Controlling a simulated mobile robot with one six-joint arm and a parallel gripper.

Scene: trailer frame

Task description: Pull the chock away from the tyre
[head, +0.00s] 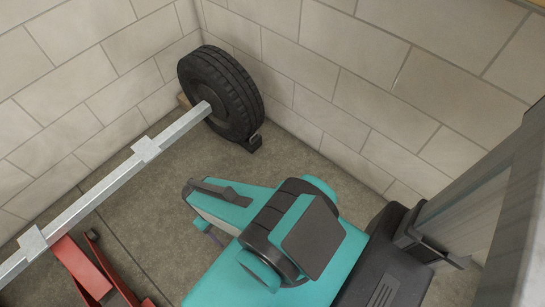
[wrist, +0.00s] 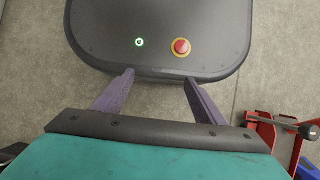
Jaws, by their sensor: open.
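The black tyre (head: 222,92) stands upright on the end of a grey axle beam, close to the block wall in the head view. Neither tyre nor chock is in the wrist view.
A brownish block (head: 184,101) shows partly behind the tyre's left side. The grey beam (head: 118,172) runs to the lower left, above a red jack (head: 84,272), whose red parts also show in the wrist view (wrist: 272,135). Floor between my arm and the chock is clear.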

